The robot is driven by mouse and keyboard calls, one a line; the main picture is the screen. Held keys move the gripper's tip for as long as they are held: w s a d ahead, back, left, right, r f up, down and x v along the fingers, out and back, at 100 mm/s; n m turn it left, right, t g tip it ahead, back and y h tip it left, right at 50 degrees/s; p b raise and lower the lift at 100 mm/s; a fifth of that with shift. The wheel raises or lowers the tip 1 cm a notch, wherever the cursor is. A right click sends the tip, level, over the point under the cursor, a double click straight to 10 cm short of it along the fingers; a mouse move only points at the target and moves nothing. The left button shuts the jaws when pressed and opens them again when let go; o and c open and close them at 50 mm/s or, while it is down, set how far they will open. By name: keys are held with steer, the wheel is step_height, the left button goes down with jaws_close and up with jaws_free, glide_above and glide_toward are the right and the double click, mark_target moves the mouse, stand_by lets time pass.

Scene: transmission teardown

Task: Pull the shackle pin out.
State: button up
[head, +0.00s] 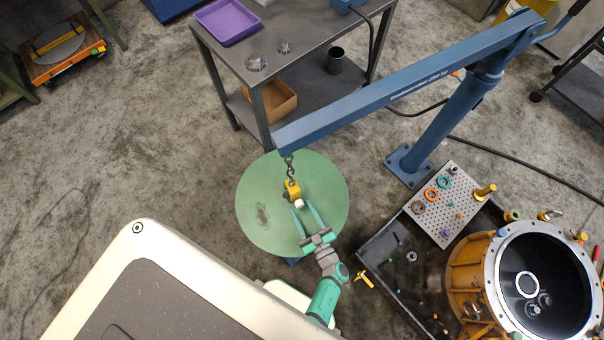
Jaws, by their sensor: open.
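A yellow shackle (292,188) hangs on a dark chain (289,165) below the tip of the blue crane boom. A small white piece (299,203) shows at its lower end; it looks like the shackle pin, but it is too small to be sure. My gripper (305,213) is open, with its two green fingers spread and pointing up in the picture toward the shackle. The white piece lies just beyond the fingertips, near the left one. I see nothing held between the fingers. From this angle I cannot tell the height gap between gripper and shackle.
A round green table (262,232) lies under the shackle. The blue crane boom (390,92) reaches overhead from its post at right. A black tray (385,262) with parts and a yellow-orange housing (470,270) stand at lower right. A grey workbench (300,45) stands behind.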

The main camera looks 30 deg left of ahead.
steer(key=shift+w+a, duration=0.4)
steer(key=shift+s+a, duration=0.1)
jaws_close()
steer(key=v, duration=0.6)
jaws_free()
